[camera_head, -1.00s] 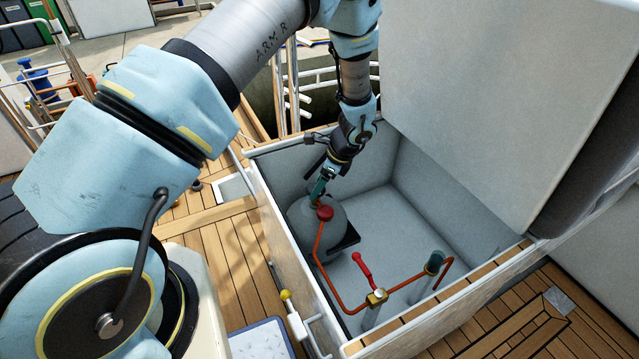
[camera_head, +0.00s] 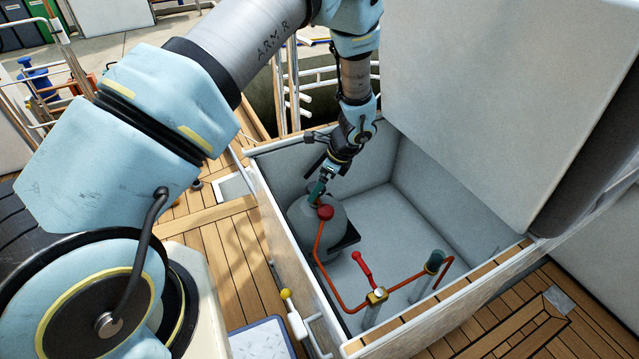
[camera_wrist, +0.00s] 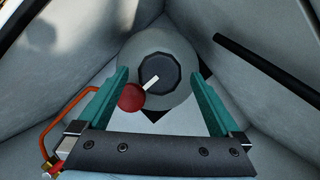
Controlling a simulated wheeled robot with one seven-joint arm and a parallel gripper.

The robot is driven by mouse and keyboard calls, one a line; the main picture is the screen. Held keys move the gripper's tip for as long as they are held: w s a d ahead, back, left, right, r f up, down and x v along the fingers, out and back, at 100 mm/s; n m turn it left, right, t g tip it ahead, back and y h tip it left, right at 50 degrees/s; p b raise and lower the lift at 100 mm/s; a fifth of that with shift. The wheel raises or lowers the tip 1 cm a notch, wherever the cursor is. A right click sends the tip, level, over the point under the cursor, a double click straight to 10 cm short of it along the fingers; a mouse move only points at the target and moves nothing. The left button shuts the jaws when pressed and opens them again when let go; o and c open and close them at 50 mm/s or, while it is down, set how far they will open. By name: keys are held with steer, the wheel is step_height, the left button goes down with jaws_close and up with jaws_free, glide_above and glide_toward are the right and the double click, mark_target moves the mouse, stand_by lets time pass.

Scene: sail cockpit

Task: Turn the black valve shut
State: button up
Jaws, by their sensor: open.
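The black valve (camera_wrist: 160,72) is a round dark knob with a white bar across it, on top of a grey gas bottle (camera_head: 330,235). The bottle's grey shoulder also shows in the wrist view (camera_wrist: 185,95). My gripper (camera_wrist: 161,76) is open, its two teal fingers on either side of the valve with gaps to it. In the head view, my gripper (camera_head: 317,192) is just above the bottle top and hides the valve. I cannot tell how far the fingertips are from the knob in depth.
A red round knob (camera_wrist: 131,97) sits beside the valve, close to the left finger. An orange pipe (camera_head: 318,250) runs from it to a brass fitting with a red lever (camera_head: 362,266). Grey locker walls (camera_head: 430,190) surround the bottle; a raised lid (camera_head: 480,90) stands at right.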

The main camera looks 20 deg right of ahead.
steer(key=v, duration=1)
steer(key=shift+r, duration=0.4)
steer(key=shift+s, duration=0.1)
steer(key=w+a+r+n+g+h+p, duration=0.1)
steer(key=w+a+r+n+p, duration=0.15)
steer(key=a+r+n, duration=0.5)
steer(key=w+a+r+n+g+p, duration=0.1)
steer(key=w+a+r+n+p, duration=0.2)
steer(key=a+r, duration=0.6)
steer(key=s+a+r+n+h+p, duration=0.1)
steer(key=s+a+r+n, duration=0.1)
steer(key=a+n, duration=0.3)
steer(key=s+a+r+n+p, duration=0.2)
steer(key=a+r+n, duration=0.3)
steer(key=a, duration=0.3)
steer(key=s+a+r+n+h+p, duration=0.1)
steer(key=s+a+r+n, duration=0.2)
steer(key=a+r+n, duration=0.1)
steer(key=a+n, duration=0.1)
steer(key=a, duration=0.1)
steer(key=shift+s+a+h+p, duration=0.3)
steer(key=shift+p, duration=0.1)
steer(key=shift+c, duration=0.2)
